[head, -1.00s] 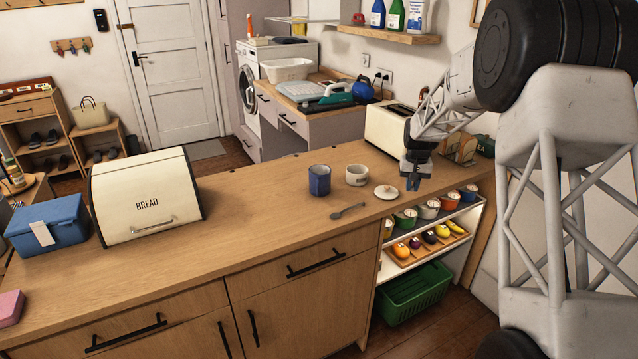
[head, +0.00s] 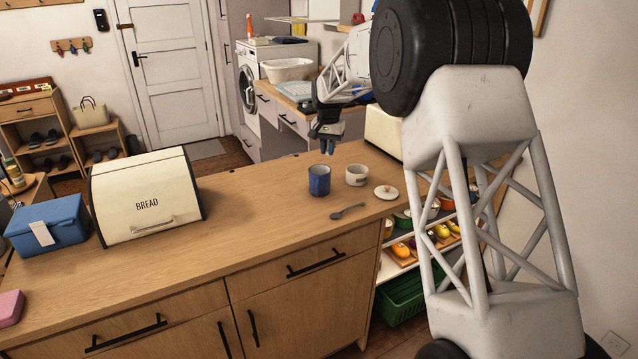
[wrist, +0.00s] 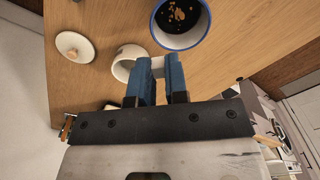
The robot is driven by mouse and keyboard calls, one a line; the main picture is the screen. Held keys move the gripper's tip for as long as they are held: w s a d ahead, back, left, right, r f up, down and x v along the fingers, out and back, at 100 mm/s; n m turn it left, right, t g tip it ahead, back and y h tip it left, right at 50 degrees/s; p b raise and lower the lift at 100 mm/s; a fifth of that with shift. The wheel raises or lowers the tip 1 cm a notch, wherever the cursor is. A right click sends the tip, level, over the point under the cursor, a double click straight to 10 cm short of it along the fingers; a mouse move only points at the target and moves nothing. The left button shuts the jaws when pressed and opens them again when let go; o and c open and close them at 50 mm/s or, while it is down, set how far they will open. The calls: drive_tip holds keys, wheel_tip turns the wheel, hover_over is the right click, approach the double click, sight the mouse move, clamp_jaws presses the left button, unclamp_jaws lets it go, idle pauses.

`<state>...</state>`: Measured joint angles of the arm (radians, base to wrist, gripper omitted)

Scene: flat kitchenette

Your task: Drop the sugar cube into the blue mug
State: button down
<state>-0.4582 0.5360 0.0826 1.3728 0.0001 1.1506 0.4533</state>
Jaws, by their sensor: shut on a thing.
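The blue mug (head: 319,181) stands upright on the wooden counter. In the wrist view the mug (wrist: 207,22) has a blue rim, a pale inside and dark liquid with brown bits on it. My gripper (head: 327,147) is above the counter, just above and slightly behind the mug in the head view. In the wrist view its blue fingers (wrist: 157,62) are shut on a small white sugar cube (wrist: 157,67). The cube is close to the mug's near rim in that picture; I cannot tell its height above it. The cube is not distinguishable in the head view.
A white cup-like bowl (head: 356,175) stands right of the mug, with a round knobbed lid (head: 386,192) beside it. A grey spoon (head: 347,210) lies in front. A bread box (head: 146,195) is at the left. The counter between box and mug is clear.

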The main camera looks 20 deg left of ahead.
sight(319, 183)
drive_tip(key=shift+s+a+r, duration=0.1)
drive_tip(key=shift+a+r, duration=0.05)
drive_tip(key=shift+a, duration=0.25)
drive_tip(key=shift+f, duration=0.2)
drive_tip(key=shift+f, duration=2.8)
drive_tip(key=c, duration=1.1)
unclamp_jaws()
drive_tip(key=shift+o, duration=0.2)
drive_tip(key=shift+r, duration=0.1)
